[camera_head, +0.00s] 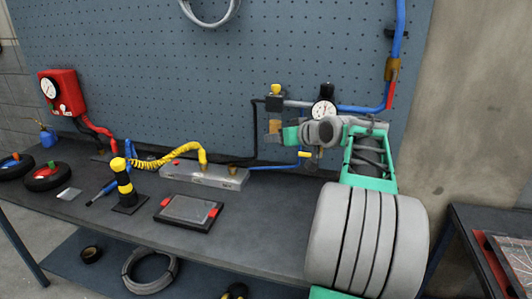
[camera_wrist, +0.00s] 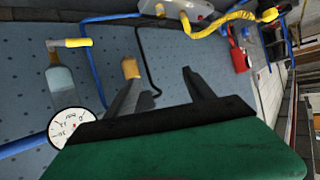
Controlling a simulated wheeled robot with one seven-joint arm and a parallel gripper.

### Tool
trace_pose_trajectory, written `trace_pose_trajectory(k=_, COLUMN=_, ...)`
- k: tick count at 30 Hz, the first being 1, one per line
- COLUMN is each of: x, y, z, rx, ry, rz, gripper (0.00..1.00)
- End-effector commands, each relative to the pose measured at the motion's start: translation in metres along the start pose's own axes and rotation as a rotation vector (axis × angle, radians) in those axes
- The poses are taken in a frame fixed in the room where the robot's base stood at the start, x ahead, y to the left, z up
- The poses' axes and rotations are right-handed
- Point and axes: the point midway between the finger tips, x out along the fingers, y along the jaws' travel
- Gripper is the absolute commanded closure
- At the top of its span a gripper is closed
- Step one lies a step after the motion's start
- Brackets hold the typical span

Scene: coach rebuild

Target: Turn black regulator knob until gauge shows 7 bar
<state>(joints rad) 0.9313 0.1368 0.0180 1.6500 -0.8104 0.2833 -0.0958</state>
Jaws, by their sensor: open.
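The round white pressure gauge (camera_head: 323,109) is on the air unit on the pegboard; it also shows in the wrist view (camera_wrist: 72,126). Its needle reading is too small to tell. A black knob-like top (camera_head: 326,90) stands just above the gauge in the head view. In the wrist view I cannot make out the knob. My gripper (camera_wrist: 163,76) is open with nothing between its fingers. In the head view, my gripper (camera_head: 270,140) is left of and below the gauge, partly hidden by my arm. A tan brass part (camera_wrist: 130,68) shows near the left finger.
A yellow knob (camera_head: 276,89) sits left of the gauge. Blue pipe (camera_head: 366,109) runs right and up. A yellow coiled hose (camera_head: 170,156), grey manifold (camera_head: 205,176), tablet (camera_head: 188,209) and red gauge box (camera_head: 62,93) are farther left.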

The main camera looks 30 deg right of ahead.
Motion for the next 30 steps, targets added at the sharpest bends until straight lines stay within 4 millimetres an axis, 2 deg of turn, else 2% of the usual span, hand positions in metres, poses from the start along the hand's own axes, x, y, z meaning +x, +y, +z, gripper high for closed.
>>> trace_pose_trajectory(k=3, x=0.006, y=-0.025, z=0.013, rx=-0.001, ry=-0.043, rz=-0.011, gripper=0.38)
trace_pose_trajectory(k=9, x=0.011, y=-0.050, z=0.029, rx=0.000, ry=-0.097, rz=-0.019, gripper=0.38)
trace_pose_trajectory(k=22, x=0.012, y=-0.061, z=0.035, rx=-0.001, ry=-0.118, rz=-0.022, gripper=0.38)
trace_pose_trajectory(k=23, x=0.012, y=-0.069, z=0.038, rx=-0.004, ry=-0.130, rz=-0.027, gripper=0.38)
trace_pose_trajectory(k=26, x=0.009, y=-0.122, z=0.067, rx=-0.018, ry=-0.225, rz=-0.046, gripper=0.38)
trace_pose_trajectory(k=27, x=0.003, y=-0.152, z=0.088, rx=-0.028, ry=-0.287, rz=-0.056, gripper=0.38)
trace_pose_trajectory(k=29, x=-0.013, y=-0.197, z=0.129, rx=-0.046, ry=-0.394, rz=-0.063, gripper=0.38)
trace_pose_trajectory(k=30, x=-0.029, y=-0.223, z=0.160, rx=-0.061, ry=-0.469, rz=-0.063, gripper=0.38)
